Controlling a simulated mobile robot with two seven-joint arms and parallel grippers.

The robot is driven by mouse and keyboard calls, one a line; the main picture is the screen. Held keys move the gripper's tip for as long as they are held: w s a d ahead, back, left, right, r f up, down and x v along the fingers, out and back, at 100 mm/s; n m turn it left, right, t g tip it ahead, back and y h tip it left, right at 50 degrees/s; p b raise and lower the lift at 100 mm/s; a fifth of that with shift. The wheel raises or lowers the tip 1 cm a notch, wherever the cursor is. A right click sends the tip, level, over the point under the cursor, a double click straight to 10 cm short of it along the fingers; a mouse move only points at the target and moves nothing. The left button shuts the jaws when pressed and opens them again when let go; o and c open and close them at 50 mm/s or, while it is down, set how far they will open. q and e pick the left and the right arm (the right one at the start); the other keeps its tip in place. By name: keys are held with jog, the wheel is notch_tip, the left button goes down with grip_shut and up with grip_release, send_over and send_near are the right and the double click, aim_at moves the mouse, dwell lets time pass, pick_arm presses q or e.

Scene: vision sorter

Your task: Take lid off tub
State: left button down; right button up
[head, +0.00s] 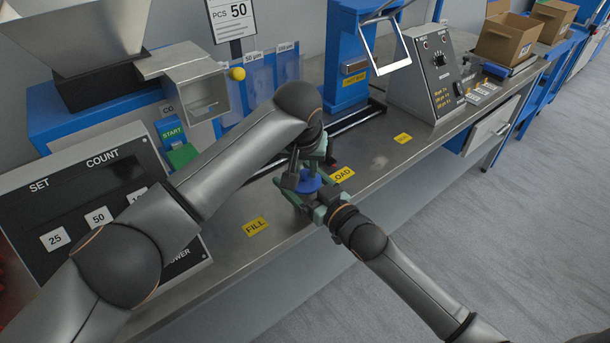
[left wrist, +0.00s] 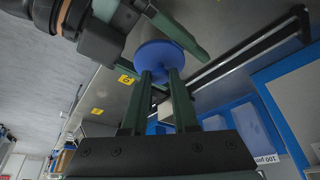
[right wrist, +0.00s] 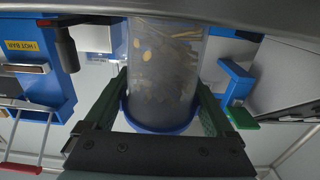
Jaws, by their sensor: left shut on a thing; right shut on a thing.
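The tub (right wrist: 165,70) is a clear cylinder with small tan pieces inside. It shows upside down in the right wrist view, with the blue lid (right wrist: 160,122) at its end. In the head view the lid (head: 308,183) is at the tub's top, above the bench. My left gripper (head: 303,172) comes from above, shut on the lid; in the left wrist view its fingertips (left wrist: 159,78) meet the middle of the blue disc (left wrist: 165,56). My right gripper (head: 327,205) is shut on the tub, with one finger on each side (right wrist: 160,108). Any gap between lid and tub is hidden.
The steel bench (head: 290,235) has yellow FILL (head: 256,226) and LOAD (head: 343,174) labels beside the tub. A counter panel (head: 95,205) stands at left, a blue sealer (head: 350,60) behind, and a control box (head: 435,75) to the right. The bench front is clear.

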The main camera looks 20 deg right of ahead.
pick_arm(q)
jog(key=shift+r, duration=0.15)
notch_tip(320, 180, up, 10)
pick_arm(e)
grip_shut()
pick_arm(q)
notch_tip(320, 180, up, 5)
send_over(304, 173)
pick_arm(e)
jog(key=shift+c, duration=1.2)
grip_release()
pick_arm(q)
jog(key=shift+s, duration=0.1)
pick_arm(e)
jog(key=o, duration=1.6)
jog(key=shift+s, duration=0.1)
pick_arm(q)
jog(key=shift+r+p, duration=0.55)
jog(key=shift+p, duration=0.15)
pick_arm(e)
jog(key=v, duration=1.2)
jog(key=shift+r, duration=0.1)
